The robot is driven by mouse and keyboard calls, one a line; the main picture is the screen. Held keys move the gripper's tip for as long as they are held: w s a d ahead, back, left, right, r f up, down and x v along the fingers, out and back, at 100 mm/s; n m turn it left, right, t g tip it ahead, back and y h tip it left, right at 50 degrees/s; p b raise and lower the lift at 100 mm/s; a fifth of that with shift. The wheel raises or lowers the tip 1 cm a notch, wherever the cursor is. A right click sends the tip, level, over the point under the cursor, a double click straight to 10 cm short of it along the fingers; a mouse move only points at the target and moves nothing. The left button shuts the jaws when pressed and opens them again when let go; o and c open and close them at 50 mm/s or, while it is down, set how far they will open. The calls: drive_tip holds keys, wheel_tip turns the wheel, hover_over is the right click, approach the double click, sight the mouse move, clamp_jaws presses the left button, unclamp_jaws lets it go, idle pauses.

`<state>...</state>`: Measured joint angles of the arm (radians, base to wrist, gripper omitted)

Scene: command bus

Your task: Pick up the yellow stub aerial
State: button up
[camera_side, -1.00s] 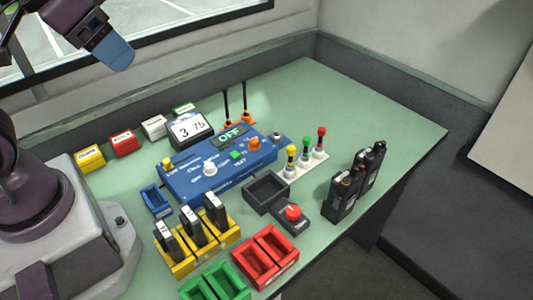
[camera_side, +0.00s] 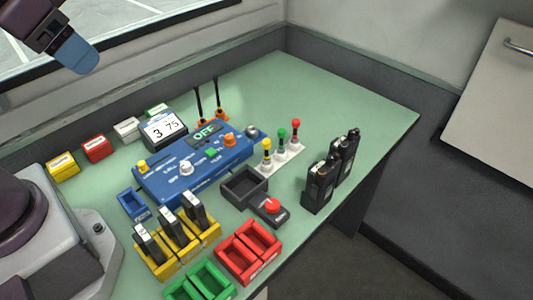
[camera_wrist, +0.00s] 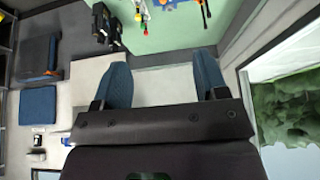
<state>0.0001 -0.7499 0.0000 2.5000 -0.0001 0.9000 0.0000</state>
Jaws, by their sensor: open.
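The yellow stub aerial (camera_side: 267,146) stands upright at the near left end of a white rack (camera_side: 283,158), beside a green aerial (camera_side: 281,135) and a red aerial (camera_side: 296,127). My gripper (camera_side: 76,54) is high at the upper left of the side view, in front of the window and far from the rack. In the wrist view its two blue fingers (camera_wrist: 163,80) are wide apart with nothing between them. The aerials show only small at the top of the wrist view, beyond the fingers.
A blue control panel (camera_side: 195,168) stands left of the rack. Black radios (camera_side: 320,186) stand to its right. A dark open tray (camera_side: 243,201) and a red-knob box (camera_side: 271,211) lie in front. The green bench (camera_side: 350,100) is clear behind and right.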

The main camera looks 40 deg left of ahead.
drive_tip(key=shift+c, duration=1.4)
